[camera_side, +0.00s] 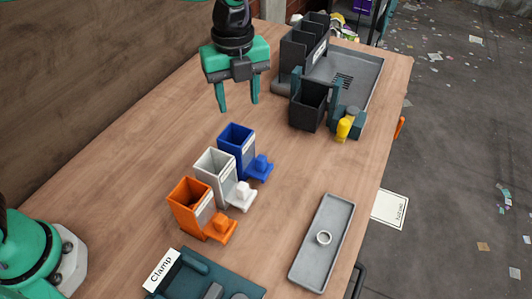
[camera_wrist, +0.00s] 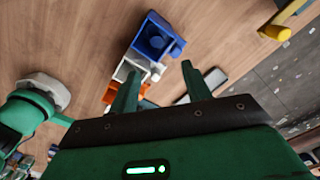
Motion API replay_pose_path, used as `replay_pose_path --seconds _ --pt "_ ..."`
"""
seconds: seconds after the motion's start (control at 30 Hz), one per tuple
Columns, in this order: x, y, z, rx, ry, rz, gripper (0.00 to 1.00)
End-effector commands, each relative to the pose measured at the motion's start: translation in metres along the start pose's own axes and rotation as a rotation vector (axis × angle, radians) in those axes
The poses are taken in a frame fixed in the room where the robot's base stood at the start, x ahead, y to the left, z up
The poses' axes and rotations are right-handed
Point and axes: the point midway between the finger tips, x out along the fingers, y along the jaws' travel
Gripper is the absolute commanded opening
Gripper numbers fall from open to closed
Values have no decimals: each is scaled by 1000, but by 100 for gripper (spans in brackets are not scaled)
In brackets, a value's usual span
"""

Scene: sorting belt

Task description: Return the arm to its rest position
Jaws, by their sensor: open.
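My gripper (camera_side: 238,107) is green with a black wrist. It hangs above the table with its two fingers apart and nothing between them. In the side view it is behind the row of bins and left of the dark sorting station. In the wrist view its fingers (camera_wrist: 160,88) show spread apart, with the bins beyond them. The wooden table (camera_side: 120,150) lies under it.
Blue (camera_side: 236,137), white (camera_side: 214,163) and orange (camera_side: 190,191) bins stand in a row. A grey tray (camera_side: 309,262) holding a small ring (camera_side: 323,238) lies at the front right. A yellow object (camera_side: 344,128) is by the dark station (camera_side: 307,105).

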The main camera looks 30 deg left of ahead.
Motion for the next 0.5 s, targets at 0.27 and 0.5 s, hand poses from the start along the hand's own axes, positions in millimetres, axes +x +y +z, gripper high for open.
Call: replay_pose_path --seconds 0.27,0.5 --pt "-20 26 17 -199 -7 -45 48" --pt "-45 75 39 -550 -7 -123 48"
